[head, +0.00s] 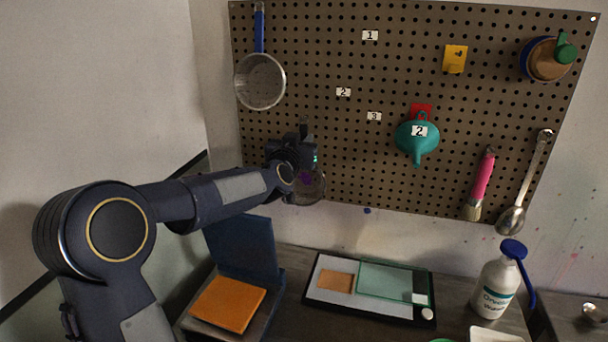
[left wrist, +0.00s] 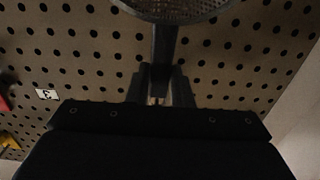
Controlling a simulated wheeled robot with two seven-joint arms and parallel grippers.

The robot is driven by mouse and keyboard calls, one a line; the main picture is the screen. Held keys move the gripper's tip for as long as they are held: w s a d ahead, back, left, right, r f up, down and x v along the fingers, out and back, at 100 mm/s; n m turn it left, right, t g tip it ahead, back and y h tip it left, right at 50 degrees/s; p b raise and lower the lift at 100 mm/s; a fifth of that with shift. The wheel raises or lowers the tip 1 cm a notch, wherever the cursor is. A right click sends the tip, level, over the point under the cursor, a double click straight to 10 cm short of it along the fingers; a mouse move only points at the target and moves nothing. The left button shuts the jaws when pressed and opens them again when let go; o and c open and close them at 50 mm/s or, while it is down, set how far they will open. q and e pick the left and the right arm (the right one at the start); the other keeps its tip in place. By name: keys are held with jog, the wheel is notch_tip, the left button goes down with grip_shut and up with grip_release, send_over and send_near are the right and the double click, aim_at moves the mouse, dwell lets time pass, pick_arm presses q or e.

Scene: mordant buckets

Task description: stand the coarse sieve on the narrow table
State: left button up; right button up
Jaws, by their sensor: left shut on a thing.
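My left gripper (head: 303,150) is up in front of the pegboard and shut on the dark handle of a sieve. In the left wrist view the fingers (left wrist: 160,88) close around the handle, and the sieve's round mesh bowl (left wrist: 178,10) is at the top edge. In the head view the bowl (head: 312,190) shows just below the gripper, mostly hidden by it. A second sieve (head: 260,82) with a blue handle hangs on the pegboard to the left. I cannot tell the two mesh sizes apart. My right gripper is not in view.
The pegboard (head: 330,60) also holds a teal funnel (head: 416,134), a pink brush (head: 482,180) and a ladle (head: 511,219). On the dark table (head: 290,318) below are an orange-topped case (head: 228,303), a scale (head: 375,312) and a white bottle (head: 497,287). Another surface (head: 565,310) lies right.

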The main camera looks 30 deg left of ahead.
pick_arm(q)
jog(key=shift+r, duration=0.2)
jog(key=shift+r+p, duration=0.4)
jog(key=shift+p, duration=0.1)
jog(key=shift+b+v, duration=0.4)
jog(key=shift+v, duration=3.35)
jog(key=shift+r, duration=0.1)
